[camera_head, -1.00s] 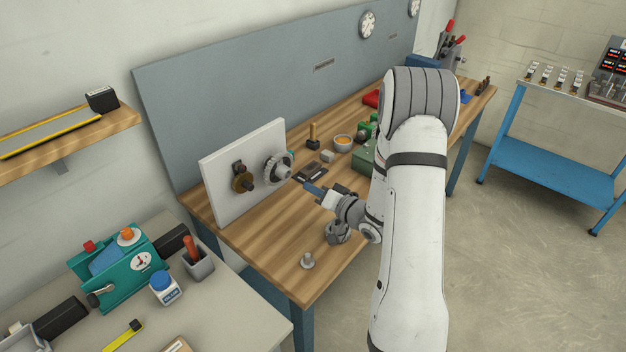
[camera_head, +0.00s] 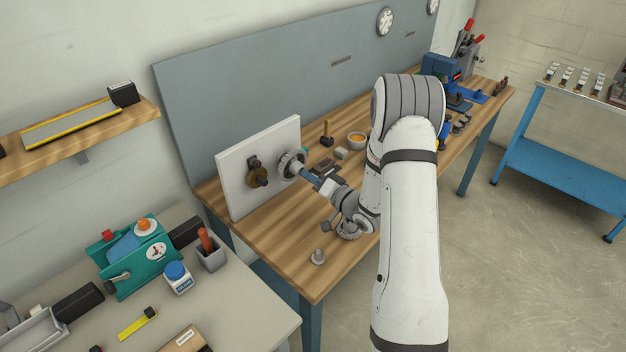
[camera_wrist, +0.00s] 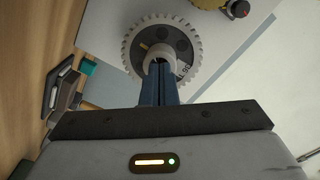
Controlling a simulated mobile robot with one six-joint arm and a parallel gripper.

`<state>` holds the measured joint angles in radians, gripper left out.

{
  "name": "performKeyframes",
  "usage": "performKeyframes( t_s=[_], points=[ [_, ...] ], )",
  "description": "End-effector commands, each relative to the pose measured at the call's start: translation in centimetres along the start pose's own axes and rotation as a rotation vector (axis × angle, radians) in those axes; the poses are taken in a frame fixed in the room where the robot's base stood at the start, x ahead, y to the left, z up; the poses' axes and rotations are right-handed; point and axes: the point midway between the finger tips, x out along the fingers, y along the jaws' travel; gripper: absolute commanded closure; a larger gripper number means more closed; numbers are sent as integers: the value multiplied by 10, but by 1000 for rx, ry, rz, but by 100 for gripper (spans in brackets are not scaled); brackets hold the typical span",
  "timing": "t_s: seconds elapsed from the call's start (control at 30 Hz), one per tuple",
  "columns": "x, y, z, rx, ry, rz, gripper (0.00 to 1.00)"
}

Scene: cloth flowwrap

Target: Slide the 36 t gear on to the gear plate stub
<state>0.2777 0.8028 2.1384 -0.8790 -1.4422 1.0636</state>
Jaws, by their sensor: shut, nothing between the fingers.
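The white gear plate (camera_head: 234,196) stands upright on the bench. A pale grey toothed gear (camera_head: 290,164) sits at its right side, and a smaller brass gear (camera_head: 257,178) is to its left. In the wrist view the pale gear (camera_wrist: 135,44) faces me, with a dark face and a printed marking I cannot read fully. My gripper (camera_head: 304,174) is shut with nothing between its blue fingers. In the wrist view its fingertips (camera_wrist: 160,68) overlap the gear's hub, which they partly hide; I cannot tell whether they touch it.
A small metal post (camera_head: 318,257) stands near the front edge. The bench between plate and post is clear.

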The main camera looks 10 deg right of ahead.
Motion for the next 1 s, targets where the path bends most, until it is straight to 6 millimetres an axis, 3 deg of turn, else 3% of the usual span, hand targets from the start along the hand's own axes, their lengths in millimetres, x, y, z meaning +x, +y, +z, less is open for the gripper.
performKeyframes(
  t_s=[1.0],
  points=[
    [13,1,-1,-1,2,1,100]
  ],
)
